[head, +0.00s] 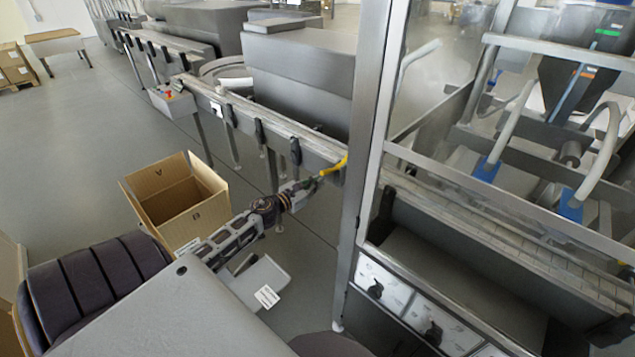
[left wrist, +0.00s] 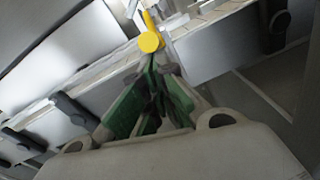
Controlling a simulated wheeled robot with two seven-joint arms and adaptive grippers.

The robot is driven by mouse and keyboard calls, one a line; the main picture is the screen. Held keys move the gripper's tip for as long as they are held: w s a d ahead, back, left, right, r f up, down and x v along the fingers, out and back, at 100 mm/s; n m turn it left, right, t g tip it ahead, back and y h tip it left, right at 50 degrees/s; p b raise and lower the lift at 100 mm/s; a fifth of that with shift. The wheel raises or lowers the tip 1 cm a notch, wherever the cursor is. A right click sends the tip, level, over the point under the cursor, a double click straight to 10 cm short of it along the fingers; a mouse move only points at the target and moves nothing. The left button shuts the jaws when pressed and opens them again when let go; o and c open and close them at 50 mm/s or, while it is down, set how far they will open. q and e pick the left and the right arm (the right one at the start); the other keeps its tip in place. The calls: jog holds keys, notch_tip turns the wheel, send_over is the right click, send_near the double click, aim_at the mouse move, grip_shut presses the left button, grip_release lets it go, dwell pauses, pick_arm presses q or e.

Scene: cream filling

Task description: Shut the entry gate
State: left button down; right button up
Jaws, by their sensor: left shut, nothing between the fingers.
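A yellow handle (head: 334,167) sits at the near end of the conveyor, beside the upright metal post. In the left wrist view its round yellow end (left wrist: 149,43) is just beyond my fingertips. I cannot tell a gate panel apart from the metal parts around the handle, or whether it is open. My left gripper (head: 313,182) reaches in from the lower left, close to the handle. Its green-padded fingers (left wrist: 152,95) are shut with nothing between them. Whether the fingertips touch the handle is unclear. My right gripper is not in view.
The conveyor (head: 270,125) has dark clamps along its side. The metal post (head: 370,130) and the framed machine (head: 500,200) stand close on the right. An open cardboard box (head: 205,210) is on the left. Grey floor (head: 80,130) is clear farther left.

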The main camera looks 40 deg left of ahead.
pick_arm(q)
jog(key=shift+r+p, duration=0.35)
jog(key=shift+r, duration=0.1)
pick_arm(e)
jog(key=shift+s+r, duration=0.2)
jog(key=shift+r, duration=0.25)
pick_arm(q)
jog(key=shift+r, duration=0.1)
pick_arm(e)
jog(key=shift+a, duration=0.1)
pick_arm(q)
jog(key=shift+w+r+p, duration=0.15)
jog(key=shift+r+p, duration=0.35)
jog(key=shift+r, duration=0.55)
jog(key=shift+w+r+p, duration=0.15)
jog(key=shift+r+p, duration=0.35)
jog(key=shift+r, duration=0.55)
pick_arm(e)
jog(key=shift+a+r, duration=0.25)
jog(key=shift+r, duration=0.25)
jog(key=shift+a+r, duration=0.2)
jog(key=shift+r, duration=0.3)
